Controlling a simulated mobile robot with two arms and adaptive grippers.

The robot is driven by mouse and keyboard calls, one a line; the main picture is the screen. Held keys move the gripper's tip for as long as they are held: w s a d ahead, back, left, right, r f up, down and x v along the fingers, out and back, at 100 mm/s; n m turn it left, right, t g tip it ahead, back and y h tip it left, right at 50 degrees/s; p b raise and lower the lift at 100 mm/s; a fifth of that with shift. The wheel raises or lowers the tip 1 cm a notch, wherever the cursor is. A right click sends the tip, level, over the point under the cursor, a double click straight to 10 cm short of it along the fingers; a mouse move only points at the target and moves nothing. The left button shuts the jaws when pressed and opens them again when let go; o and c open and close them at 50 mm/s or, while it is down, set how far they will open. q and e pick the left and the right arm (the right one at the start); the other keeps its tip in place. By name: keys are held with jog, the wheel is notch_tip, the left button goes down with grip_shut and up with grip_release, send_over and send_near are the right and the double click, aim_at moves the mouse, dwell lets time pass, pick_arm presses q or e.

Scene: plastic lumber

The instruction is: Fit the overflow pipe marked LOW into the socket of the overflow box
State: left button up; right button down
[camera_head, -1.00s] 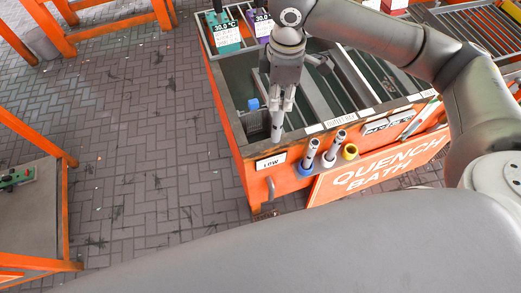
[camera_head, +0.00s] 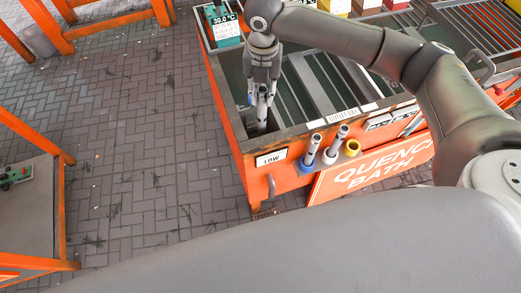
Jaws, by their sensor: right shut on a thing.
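My right gripper (camera_head: 262,93) is shut on a grey overflow pipe (camera_head: 262,115). It holds the pipe upright, pointing down into the near left corner of the quench bath (camera_head: 236,133). The pipe's lower end is in the dark corner area where the overflow box is. I cannot tell whether it is in the socket. A white plate marked LOW (camera_head: 271,158) is on the bath's front. No marking shows on the held pipe. My left gripper is not in view.
A teal 30.0 °C display (camera_head: 226,30) is at the back left. An orange-framed table (camera_head: 38,215) stands at left. The paved floor between is clear.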

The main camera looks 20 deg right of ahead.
aim_at(261, 118)
jog(key=f+n, duration=0.1)
jog(key=w+f+n+b, duration=0.1)
jog(key=f, duration=0.1)
jog(key=shift+a+f+n, duration=0.1)
jog(key=shift+n, duration=0.2)
notch_tip(261, 118, down, 10)
jog(key=shift+s+r+p, duration=0.1)
jog(key=shift+r+p, duration=0.15)
jog(key=shift+p, duration=0.75)
jog(key=shift+f, duration=0.35)
jog(key=shift+f, duration=0.2)
jog(key=c, duration=1.3)
grip_release()
jog(key=shift+r, duration=0.1)
jog(key=shift+o, duration=0.2)
jog(key=shift+r, duration=0.1)
notch_tip(261, 118, up, 12)
jog(key=shift+r+b, duration=0.1)
jog(key=shift+b, duration=0.75)
